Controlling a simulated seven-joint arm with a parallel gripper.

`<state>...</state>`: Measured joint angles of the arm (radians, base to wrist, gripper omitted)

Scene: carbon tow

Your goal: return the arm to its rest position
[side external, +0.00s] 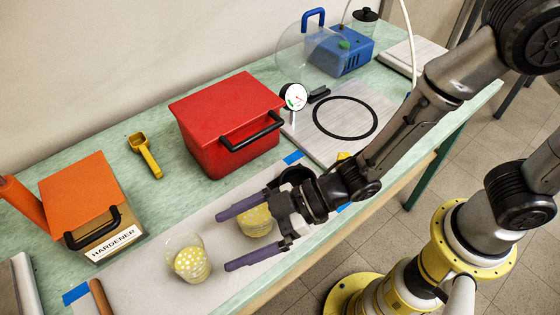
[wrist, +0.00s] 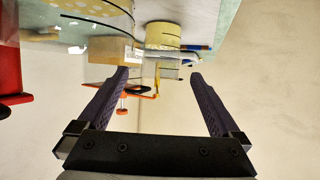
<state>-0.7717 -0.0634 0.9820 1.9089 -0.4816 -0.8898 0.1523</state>
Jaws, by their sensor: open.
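My gripper (side external: 226,240) is open, with two purple fingers spread apart over the front of the bench. Its fingers also show in the wrist view (wrist: 159,73), with nothing gripped between them. A yellow dotted cup (side external: 256,222) shows in the gap between the fingers in the side view, partly covered by the upper finger and the gripper body. Another clear cup with yellow dotted contents (side external: 189,262) stands just left of the fingertips, apart from them. The arm reaches in from the upper right.
A red lidded box (side external: 222,115) stands behind the gripper. A box labelled HARDENER (side external: 100,235) with an orange lid is at left, near a yellow scoop (side external: 146,155). A plate with a black ring (side external: 346,118), a gauge (side external: 296,96) and a blue pump (side external: 343,55) are further back.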

